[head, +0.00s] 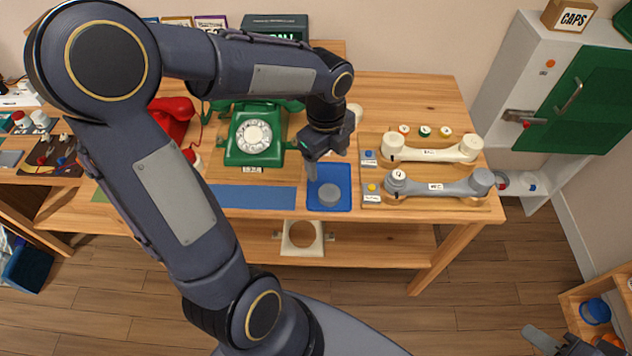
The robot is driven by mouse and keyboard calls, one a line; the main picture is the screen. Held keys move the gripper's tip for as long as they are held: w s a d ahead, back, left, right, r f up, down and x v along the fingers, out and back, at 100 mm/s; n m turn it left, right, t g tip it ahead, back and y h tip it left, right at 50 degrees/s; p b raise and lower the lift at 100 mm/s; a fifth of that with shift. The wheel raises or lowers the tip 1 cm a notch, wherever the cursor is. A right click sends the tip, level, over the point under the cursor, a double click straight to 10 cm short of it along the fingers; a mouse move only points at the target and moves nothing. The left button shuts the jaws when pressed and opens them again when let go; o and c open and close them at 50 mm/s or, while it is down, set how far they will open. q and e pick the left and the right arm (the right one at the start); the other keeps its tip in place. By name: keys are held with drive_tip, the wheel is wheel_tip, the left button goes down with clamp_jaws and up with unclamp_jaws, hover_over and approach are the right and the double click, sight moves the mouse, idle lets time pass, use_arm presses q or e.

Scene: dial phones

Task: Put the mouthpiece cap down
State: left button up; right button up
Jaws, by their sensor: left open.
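A round grey cap (329,194), which looks like the mouthpiece cap, lies in the small blue tray (343,170) near the front edge of the wooden table. My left gripper (322,170) points down just behind and above the cap; it is open, and the cap appears apart from its fingers. A grey handset (455,188) and a cream handset (440,153) lie in wooden cradles right of the tray. My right gripper (560,342) is partly in view at the bottom right corner, away from the table; its jaws are not clear.
A green dial phone (253,136) and a red phone (173,118) stand left of the tray. A blue mat (255,197) lies along the front edge. A white cabinet with a green door (582,100) stands at the right. The floor in front is clear.

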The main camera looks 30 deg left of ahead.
use_arm(q)
drive_tip(key=s+d+r+n+t+h, duration=0.1)
drive_tip(key=s+d+r+n+t, duration=0.1)
drive_tip(key=s+n, duration=0.5)
drive_tip(key=s+d+r+n+t+h, duration=0.2)
drive_tip(key=s+n, duration=0.6)
drive_tip(key=n, duration=0.7)
drive_tip(key=shift+s+r+t, duration=0.15)
drive_tip(key=shift+r+t, duration=0.45)
drive_tip(key=shift+r, duration=0.05)
